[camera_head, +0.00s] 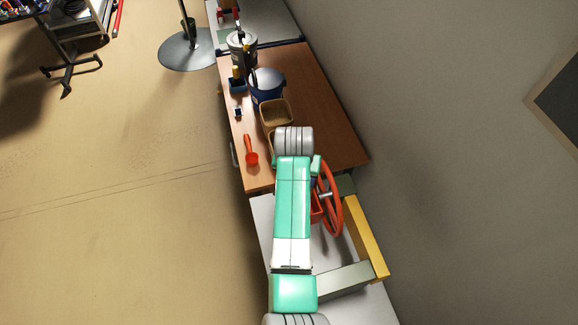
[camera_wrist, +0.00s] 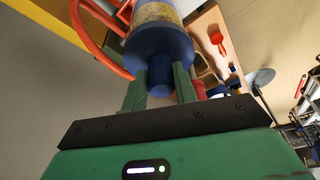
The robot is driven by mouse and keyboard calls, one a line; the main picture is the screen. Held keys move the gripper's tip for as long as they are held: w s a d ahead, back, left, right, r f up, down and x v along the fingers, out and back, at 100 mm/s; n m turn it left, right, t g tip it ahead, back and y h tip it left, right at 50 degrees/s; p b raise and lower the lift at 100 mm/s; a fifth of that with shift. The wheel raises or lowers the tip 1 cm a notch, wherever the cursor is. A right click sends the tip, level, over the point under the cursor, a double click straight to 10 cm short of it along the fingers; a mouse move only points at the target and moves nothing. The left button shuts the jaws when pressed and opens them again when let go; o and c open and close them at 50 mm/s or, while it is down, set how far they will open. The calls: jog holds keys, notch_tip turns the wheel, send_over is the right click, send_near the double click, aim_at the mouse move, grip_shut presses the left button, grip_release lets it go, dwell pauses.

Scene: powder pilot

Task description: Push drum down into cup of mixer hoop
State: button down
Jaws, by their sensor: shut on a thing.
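In the wrist view, the drum (camera_wrist: 162,38) is a blue cylinder with a worn yellowish band. My gripper (camera_wrist: 160,82) is shut on the narrower dark blue end of the drum, with a green finger on either side of it. The orange-red mixer hoop (camera_wrist: 98,38) curves beside the drum at the left. In the head view, the hoop (camera_head: 331,200) stands to the right of my arm, at the near end of the wooden table. My arm hides the gripper and the drum there. The cup and the drum's far end are hidden, so I cannot tell how they meet.
A yellow beam (camera_head: 366,237) and a grey-green frame bar (camera_head: 341,281) stand close to my arm. On the wooden table (camera_head: 318,120) are a red scoop (camera_head: 251,152), a wicker basket (camera_head: 276,114) and a blue tub (camera_head: 267,87). The floor at left is largely clear.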

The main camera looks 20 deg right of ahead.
jog(key=shift+w+d+r, duration=0.1)
jog(key=shift+w+d, duration=0.05)
jog(key=shift+d, duration=0.3)
jog(key=shift+w+d+r, duration=0.1)
jog(key=shift+d, duration=0.35)
jog(key=shift+f, duration=0.1)
jog(key=shift+p, duration=0.4)
jog(key=shift+f+b, duration=1)
jog(key=shift+f, duration=0.6)
jog(key=shift+r+p, duration=0.1)
jog(key=shift+p, duration=0.25)
jog(key=shift+f, duration=0.2)
